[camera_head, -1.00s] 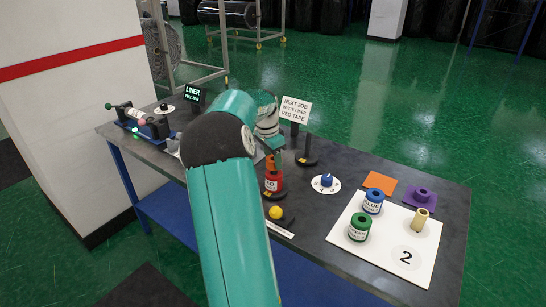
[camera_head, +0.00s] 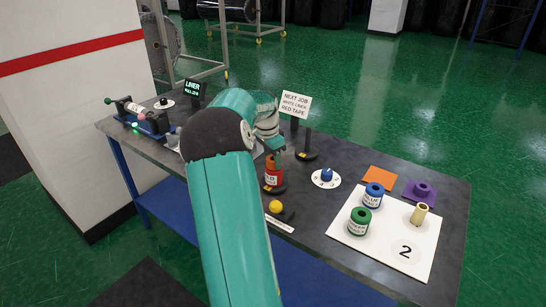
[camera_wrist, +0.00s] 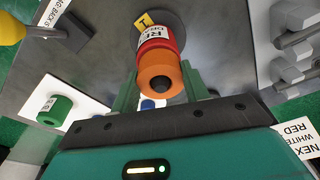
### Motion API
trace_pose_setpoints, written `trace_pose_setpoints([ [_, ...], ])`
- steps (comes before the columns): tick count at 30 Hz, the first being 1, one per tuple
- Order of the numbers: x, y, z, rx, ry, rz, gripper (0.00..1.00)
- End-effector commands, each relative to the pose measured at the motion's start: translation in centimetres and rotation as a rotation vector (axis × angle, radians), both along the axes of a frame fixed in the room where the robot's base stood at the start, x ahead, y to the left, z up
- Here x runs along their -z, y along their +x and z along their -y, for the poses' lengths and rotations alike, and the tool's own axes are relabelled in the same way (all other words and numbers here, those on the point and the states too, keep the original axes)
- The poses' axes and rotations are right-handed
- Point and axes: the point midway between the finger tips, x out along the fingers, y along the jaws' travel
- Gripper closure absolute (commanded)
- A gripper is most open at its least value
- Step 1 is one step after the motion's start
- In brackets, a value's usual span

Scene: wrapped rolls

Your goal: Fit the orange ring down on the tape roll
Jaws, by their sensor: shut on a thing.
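The tape roll (camera_head: 273,179) is red with a white label and stands upright on a dark base. It also shows in the wrist view (camera_wrist: 153,38). The orange ring (camera_wrist: 160,70) is at the roll's top end, in line with it, with no clear gap between them. A dark round end shows in the ring's hole. My gripper (camera_wrist: 160,88) has its green fingers on both sides of the ring and is shut on it. In the head view the ring (camera_head: 273,160) shows small above the roll; I cannot tell whether it is fully seated.
A yellow button (camera_head: 276,206) stands in front of the roll. A black stand with a sign (camera_head: 295,106) is close behind. A blue knob (camera_head: 326,175) is to the right. Blue (camera_head: 373,195) and green (camera_head: 360,221) rolls stand on a white board (camera_head: 410,268).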

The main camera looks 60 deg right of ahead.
Motion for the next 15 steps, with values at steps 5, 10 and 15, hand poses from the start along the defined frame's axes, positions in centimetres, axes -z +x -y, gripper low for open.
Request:
trace_pose_setpoints([
  [5,0.2,0.0,0.0,0.0,0.0,0.0,0.43],
  [10,0.21,0.0,0.0,0.0,0.0,0.0,0.29],
  [15,0.22,0.0,-0.02,0.0,0.0,0.0,0.29],
])
